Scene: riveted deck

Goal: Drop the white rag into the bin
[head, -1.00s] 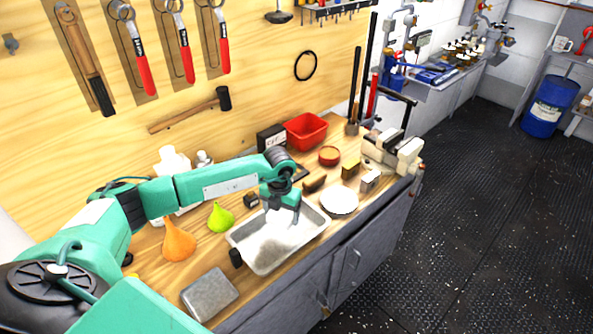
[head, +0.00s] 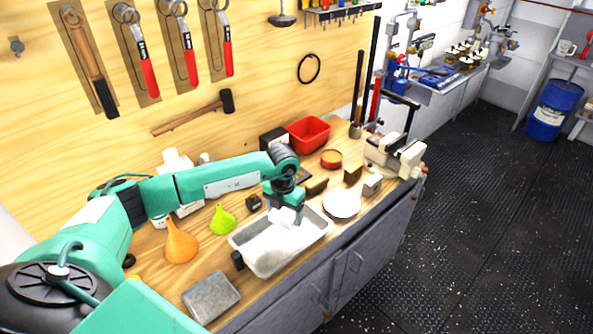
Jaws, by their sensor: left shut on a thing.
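My left gripper (head: 284,207) is over the metal tray (head: 241,261) on the wooden bench. It is shut on the white rag (head: 286,217), which shows as a bright white bunch just below the fingers. The rag's lower part blends with the pale tray floor, so I cannot tell whether it still touches the tray. A red open-topped bin (head: 309,133) stands farther back on the bench, against the wooden wall, beyond the gripper. My right gripper is not in view.
An orange funnel (head: 180,243) and a green one (head: 222,220) stand left of the tray. A white plate (head: 341,203), brushes (head: 316,186) and a vise (head: 393,153) are to its right. A blue drum (head: 553,110) stands on the floor at far right.

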